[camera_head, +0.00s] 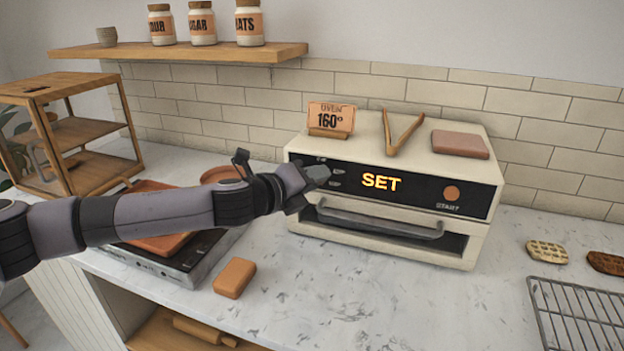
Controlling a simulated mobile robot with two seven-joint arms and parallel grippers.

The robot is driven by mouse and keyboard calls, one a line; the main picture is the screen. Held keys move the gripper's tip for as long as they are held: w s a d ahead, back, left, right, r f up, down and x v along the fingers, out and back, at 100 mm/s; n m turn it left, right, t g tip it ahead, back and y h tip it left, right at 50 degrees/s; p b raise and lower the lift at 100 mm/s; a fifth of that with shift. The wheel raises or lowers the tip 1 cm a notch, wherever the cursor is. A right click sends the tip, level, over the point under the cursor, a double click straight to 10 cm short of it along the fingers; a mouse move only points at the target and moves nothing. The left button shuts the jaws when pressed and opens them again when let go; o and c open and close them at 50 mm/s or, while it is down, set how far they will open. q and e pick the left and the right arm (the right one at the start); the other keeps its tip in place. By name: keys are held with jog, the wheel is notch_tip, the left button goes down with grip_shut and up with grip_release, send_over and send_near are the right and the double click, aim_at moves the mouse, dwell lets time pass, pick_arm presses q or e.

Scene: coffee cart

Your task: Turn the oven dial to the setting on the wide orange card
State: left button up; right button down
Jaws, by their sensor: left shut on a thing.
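A cream oven (400,158) stands on the counter against the tiled wall. The orange card (331,117) stands on top of it at the left, in a wooden holder, and reads "OVEN 160°". The oven's black front panel shows "SET" (381,182) in lit yellow letters. A round orange button (452,193) marked "START" is at the panel's right. My left gripper (318,174) reaches from the left to the panel's left end and is shut on the dial there. The dial is mostly hidden by the gripper. My right gripper is not in view.
Wooden tongs (401,135) and a folded pinkish cloth (460,144) lie on the oven. Its handle (380,222) juts out below the panel. An orange-brown block (234,278) lies on the counter.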

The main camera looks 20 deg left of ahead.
pick_arm(q)
jog(key=o, duration=1.1)
jog(key=shift+c, duration=0.2)
jog(key=v, duration=0.7)
